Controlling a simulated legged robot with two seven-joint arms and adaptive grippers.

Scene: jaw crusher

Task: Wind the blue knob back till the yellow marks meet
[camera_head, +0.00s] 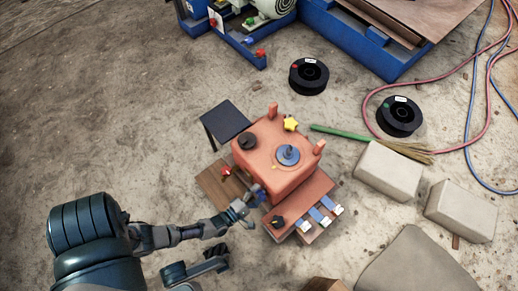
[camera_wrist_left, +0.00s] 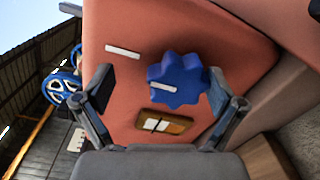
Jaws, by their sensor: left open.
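The blue knob (camera_wrist_left: 178,78), with a lobed rim, sits on the orange-red machine's side face. A pale mark (camera_wrist_left: 163,86) lies on the knob, toward its left. A second pale mark (camera_wrist_left: 122,51) is on the panel at upper left; the two marks are apart and not in line. My left gripper (camera_wrist_left: 160,88) is open, with one finger on each side of the knob; the right finger is close to its rim, but contact cannot be told. In the head view my left gripper (camera_head: 243,208) is at the machine's lower left.
A small label plate (camera_wrist_left: 164,122) is below the knob. In the head view, the machine (camera_head: 265,165) carries a yellow star knob (camera_head: 290,124) and blue dial (camera_head: 288,154). A red knob (camera_head: 227,171) is left of it, switches (camera_head: 320,215) in front, pale blocks (camera_head: 388,171) right.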

